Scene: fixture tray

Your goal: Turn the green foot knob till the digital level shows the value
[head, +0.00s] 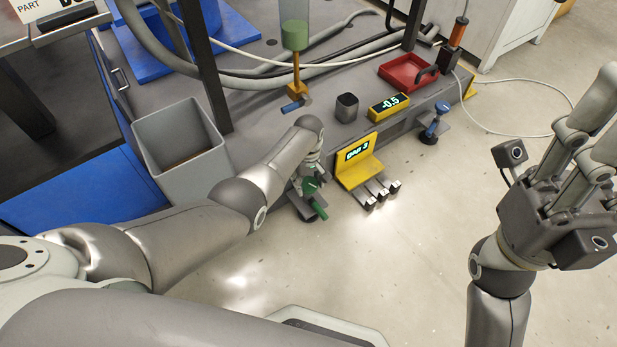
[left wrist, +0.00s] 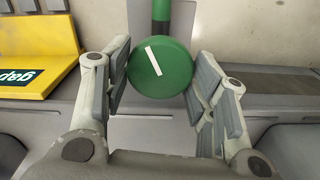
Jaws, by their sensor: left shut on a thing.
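The green foot knob (left wrist: 160,68), a round disc with a white line tilted slightly left of upright, sits between the two fingers of my left gripper (left wrist: 160,78) in the left wrist view. The pads press on its left and right sides. In the head view my left gripper (head: 310,183) is low at the fixture's front edge and mostly hides the knob; a green bar (head: 318,211) shows below it. The yellow digital level (head: 389,106) reads -0.5 on top of the fixture. My right gripper (head: 588,135) is at the right, raised, empty, its fingers apart.
A yellow stand marked "gap 3" (head: 358,162) with several metal prongs is close right of my left gripper. A blue foot knob (head: 437,120), red tray (head: 408,72), dark cup (head: 346,107) and grey bin (head: 181,150) are around.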

